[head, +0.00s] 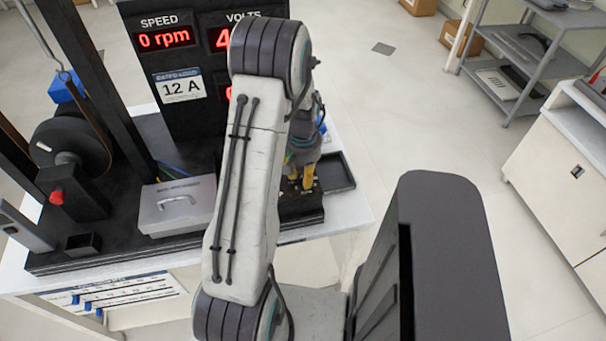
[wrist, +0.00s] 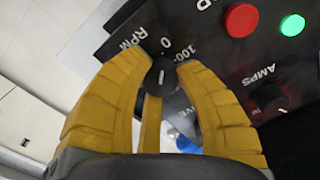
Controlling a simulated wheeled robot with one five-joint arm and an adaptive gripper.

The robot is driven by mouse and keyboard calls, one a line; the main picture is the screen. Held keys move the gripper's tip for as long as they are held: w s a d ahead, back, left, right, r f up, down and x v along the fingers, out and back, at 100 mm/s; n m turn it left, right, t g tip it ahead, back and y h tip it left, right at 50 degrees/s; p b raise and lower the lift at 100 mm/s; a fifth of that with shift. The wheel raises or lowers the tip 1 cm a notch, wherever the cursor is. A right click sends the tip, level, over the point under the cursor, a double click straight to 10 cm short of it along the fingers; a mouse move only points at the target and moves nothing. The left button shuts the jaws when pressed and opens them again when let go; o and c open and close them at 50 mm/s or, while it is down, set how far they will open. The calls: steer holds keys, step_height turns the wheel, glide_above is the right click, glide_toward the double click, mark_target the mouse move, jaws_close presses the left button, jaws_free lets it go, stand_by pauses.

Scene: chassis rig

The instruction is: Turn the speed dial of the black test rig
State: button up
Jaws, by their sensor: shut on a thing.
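The black test rig (head: 110,215) stands on a white table, with its display panel upright at the back. In the wrist view the speed dial (wrist: 162,76) is a black knob with a white pointer line, on a panel marked RPM, 0 and 100. My gripper (wrist: 163,72) has its yellow fingers shut on the dial, one at each side. In the head view my gripper (head: 301,180) shows at the rig's right end, partly behind my arm, and the dial is hidden there.
An amps knob (wrist: 268,97), a red button (wrist: 241,20) and a green button (wrist: 292,25) sit right of the dial. A grey box with a handle (head: 165,217) lies on the rig's base. A black tray (head: 336,173) is right of my gripper.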

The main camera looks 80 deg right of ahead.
jaws_close()
steer(key=shift+f+m, duration=0.1)
steer(key=shift+m, duration=0.2)
steer(key=m+b, duration=0.2)
steer(key=m, duration=0.1)
steer(key=shift+f+m+b, duration=0.1)
steer(key=shift+m+b, duration=0.2)
steer(key=m+b, duration=0.2)
steer(key=m, duration=0.2)
steer(key=shift+m, duration=0.3)
steer(key=m+b, duration=0.1)
steer(key=m, duration=0.3)
steer(key=shift+a, duration=0.1)
steer(key=shift+m+b, duration=0.65)
steer(key=shift+m, duration=1.85)
